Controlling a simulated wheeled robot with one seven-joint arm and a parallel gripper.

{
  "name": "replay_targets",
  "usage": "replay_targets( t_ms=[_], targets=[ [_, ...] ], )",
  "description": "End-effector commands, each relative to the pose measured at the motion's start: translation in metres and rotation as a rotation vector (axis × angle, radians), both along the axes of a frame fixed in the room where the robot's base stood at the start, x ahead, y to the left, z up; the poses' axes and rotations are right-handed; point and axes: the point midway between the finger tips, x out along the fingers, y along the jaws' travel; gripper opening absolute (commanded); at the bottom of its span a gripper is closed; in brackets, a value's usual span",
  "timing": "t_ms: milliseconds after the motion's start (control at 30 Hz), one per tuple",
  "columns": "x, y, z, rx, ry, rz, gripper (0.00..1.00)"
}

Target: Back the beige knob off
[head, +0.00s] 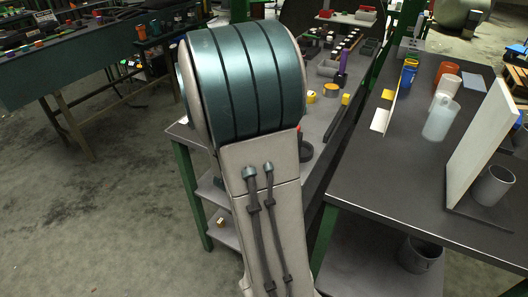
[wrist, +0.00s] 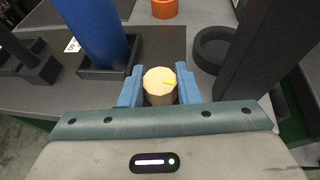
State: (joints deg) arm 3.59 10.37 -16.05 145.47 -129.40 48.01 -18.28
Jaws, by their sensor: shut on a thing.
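The beige knob (wrist: 158,84) shows in the wrist view as a short round piece with a small yellow mark on its top. My gripper (wrist: 158,92) has its two blue fingers on either side of the knob and is shut on it. What lies under the knob is hidden by the knob and my gripper. In the head view my own arm covers the spot, so neither the knob nor my fingertips show there.
In the wrist view a blue cylinder (wrist: 92,30) stands in a dark square holder at left, close to my gripper. A dark ring (wrist: 212,48) lies at right beside a dark upright post (wrist: 262,55). An orange part (wrist: 164,8) stands behind.

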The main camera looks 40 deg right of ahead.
Motion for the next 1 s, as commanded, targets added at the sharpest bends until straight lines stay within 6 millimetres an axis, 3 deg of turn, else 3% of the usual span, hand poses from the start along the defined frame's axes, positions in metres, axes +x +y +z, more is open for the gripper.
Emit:
replay_targets(
  t_ms=[100,133,200,600,1000],
  targets=[
    [0.000,0.000,0.000,-0.001,0.000,-0.001,0.07],
    [0.000,0.000,0.000,-0.001,0.000,-0.001,0.35],
    [0.000,0.000,0.000,-0.001,-0.001,-0.001,0.51],
    [0.000,0.002,0.000,-0.002,-0.004,-0.002,0.51],
    [-0.012,0.022,0.006,0.001,-0.008,0.000,0.51]
  ],
)
